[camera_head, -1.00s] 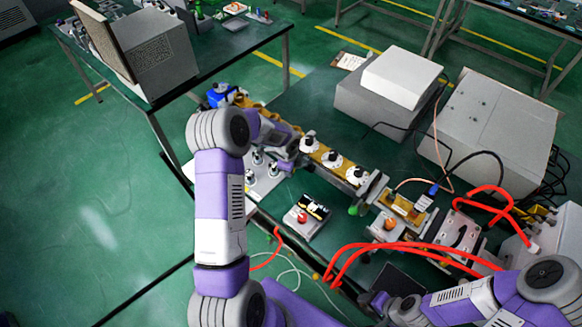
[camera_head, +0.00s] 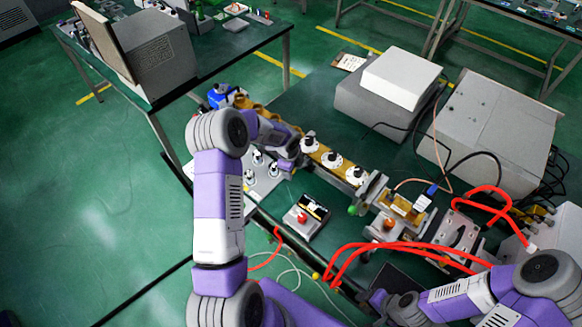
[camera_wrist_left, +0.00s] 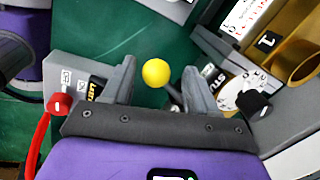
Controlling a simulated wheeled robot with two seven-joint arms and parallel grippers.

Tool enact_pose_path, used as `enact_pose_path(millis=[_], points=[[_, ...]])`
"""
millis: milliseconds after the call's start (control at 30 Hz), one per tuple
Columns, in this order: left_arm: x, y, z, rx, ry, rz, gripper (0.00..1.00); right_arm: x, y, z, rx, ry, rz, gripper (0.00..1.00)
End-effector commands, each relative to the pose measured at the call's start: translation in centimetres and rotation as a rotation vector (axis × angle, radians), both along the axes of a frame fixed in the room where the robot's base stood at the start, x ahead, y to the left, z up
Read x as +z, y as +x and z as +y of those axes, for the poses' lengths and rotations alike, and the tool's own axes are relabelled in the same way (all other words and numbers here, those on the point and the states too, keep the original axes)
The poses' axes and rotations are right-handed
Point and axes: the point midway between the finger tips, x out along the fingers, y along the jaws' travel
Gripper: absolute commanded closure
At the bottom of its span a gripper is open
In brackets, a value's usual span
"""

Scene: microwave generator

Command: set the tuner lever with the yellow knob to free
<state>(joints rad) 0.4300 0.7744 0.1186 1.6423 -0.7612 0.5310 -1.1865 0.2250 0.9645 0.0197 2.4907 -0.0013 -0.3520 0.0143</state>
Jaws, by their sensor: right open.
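In the left wrist view, the round yellow knob (camera_wrist_left: 155,72) lies between the two fingers of my left gripper (camera_wrist_left: 160,80). The fingers stand apart with gaps beside the knob, and I see no clear contact. The lever stem is mostly hidden, so its setting cannot be read. In the head view my left gripper (camera_head: 287,155) is beside the brass waveguide, and the yellow knob cannot be made out there. My right gripper (camera_head: 385,304) is open near the front table edge, far from the knob, partly dark against the background.
White dials with black knobs (camera_head: 331,160) line the brass waveguide. A small box with a red button (camera_head: 306,216) stands in front of it. Red cables (camera_head: 400,249) loop across the right side. Grey instrument boxes (camera_head: 490,125) stand behind.

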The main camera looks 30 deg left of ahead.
Motion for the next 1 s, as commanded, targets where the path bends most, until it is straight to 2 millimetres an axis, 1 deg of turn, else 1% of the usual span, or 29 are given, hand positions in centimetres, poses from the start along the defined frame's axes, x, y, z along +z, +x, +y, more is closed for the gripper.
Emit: enact_pose_path(millis=[133, 233, 500, 633, 800, 1000], points=[[0.1, 0.0, 0.2, 0.004, 0.002, 0.000, 0.42, 0.0, 0.0, 0.0, 0.000, 0.000, 0.000, 0.40], [0.8, -0.1, 0.2, 0.004, 0.003, -0.002, 0.42, 0.0, 0.0, 0.0, 0.000, 0.000, 0.000, 0.40], [5.2, -0.9, 0.0, 0.002, 0.002, -0.003, 0.42, 0.3, 0.0, 0.0, 0.000, 0.000, 0.000, 0.40], [6.7, -1.2, -0.1, 0.001, 0.001, -0.002, 0.42, 0.3, 0.0, 0.0, 0.000, 0.000, 0.000, 0.40], [7.4, -1.5, -0.2, 0.000, 0.001, 0.001, 0.42, 0.4, 0.0, 0.0, 0.000, 0.000, 0.000, 0.40], [7.4, -1.4, -0.2, 0.000, 0.001, 0.001, 0.42, 0.4, 0.0, 0.0, 0.000, 0.000, 0.000, 0.40]])
